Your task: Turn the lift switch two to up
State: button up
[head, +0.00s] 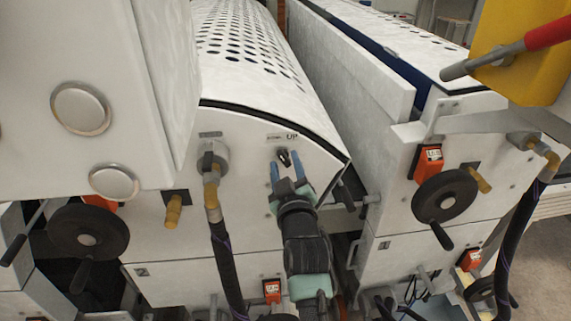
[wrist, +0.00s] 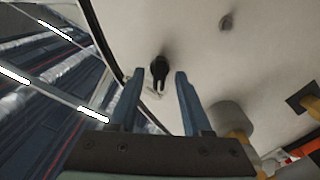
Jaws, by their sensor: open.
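The lift switch two is a small black knob (head: 284,158) on the white machine's end panel, just below an "UP" label (head: 292,136). It also shows in the wrist view as a black knob (wrist: 159,69) with a pale marking beside it. My gripper (head: 286,165) is in front of the panel with its two blue fingers open, one on each side of the knob in the head view. Nothing is held.
A hose fitting (head: 213,162) with a black hose sticks out left of the knob. A black handwheel (head: 445,196) is on the right machine, another (head: 88,232) at lower left. A yellow box (head: 515,50) with a red-handled lever hangs at upper right.

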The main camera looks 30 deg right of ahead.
grip_shut()
